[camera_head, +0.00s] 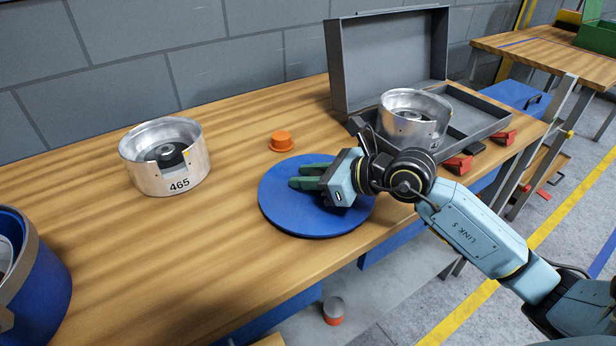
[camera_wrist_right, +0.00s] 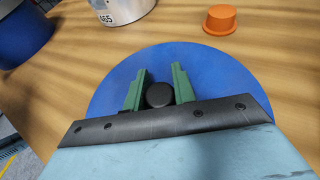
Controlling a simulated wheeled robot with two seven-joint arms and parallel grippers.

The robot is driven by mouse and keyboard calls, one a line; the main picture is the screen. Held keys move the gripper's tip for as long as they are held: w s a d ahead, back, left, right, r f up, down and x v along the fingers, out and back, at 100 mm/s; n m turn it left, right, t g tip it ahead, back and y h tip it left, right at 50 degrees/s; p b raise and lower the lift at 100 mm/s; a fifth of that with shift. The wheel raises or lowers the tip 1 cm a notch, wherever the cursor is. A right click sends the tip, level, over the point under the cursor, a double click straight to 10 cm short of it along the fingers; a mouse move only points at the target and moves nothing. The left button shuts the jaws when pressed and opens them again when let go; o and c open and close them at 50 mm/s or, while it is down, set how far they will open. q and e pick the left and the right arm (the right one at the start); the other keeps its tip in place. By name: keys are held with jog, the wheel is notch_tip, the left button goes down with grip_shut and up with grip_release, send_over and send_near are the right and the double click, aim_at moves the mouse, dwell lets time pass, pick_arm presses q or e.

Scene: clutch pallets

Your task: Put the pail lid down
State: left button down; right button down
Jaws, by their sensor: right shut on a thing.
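The pail lid (camera_head: 290,216) is a round blue disc lying flat on, or just above, the wooden bench; I cannot tell which. It also shows in the right wrist view (camera_wrist_right: 215,70), with a black knob (camera_wrist_right: 159,95) in its middle. My right gripper (camera_head: 301,176) is over the lid, its green fingers (camera_wrist_right: 157,88) on either side of the knob and shut on it. The blue pail (camera_head: 45,290) stands at the lower left, cut off by the picture edge, with something grey inside. My left gripper is not in view.
A metal housing marked 465 (camera_head: 150,180) stands left of the lid. An orange cap (camera_head: 281,141) sits just behind it. An open grey case (camera_head: 335,60) with another metal housing (camera_head: 412,125) stands at the right. Bare bench lies between pail and lid.

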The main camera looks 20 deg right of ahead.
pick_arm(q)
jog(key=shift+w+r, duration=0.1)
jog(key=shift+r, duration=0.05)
pick_arm(e)
jog(key=shift+f, duration=0.1)
jog(key=c, duration=1.1)
grip_release()
jog(key=shift+c, duration=0.2)
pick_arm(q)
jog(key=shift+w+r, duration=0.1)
pick_arm(e)
jog(key=shift+s+d+r, duration=0.2)
jog(key=shift+d+r, duration=0.05)
jog(key=p+v, duration=0.1)
jog(key=v, duration=0.9)
jog(key=shift+s+d+r, duration=0.1)
jog(key=shift+s+r, duration=0.05)
jog(key=shift+s, duration=0.05)
jog(key=shift+s+d+r, duration=0.2)
jog(key=shift+s, duration=0.15)
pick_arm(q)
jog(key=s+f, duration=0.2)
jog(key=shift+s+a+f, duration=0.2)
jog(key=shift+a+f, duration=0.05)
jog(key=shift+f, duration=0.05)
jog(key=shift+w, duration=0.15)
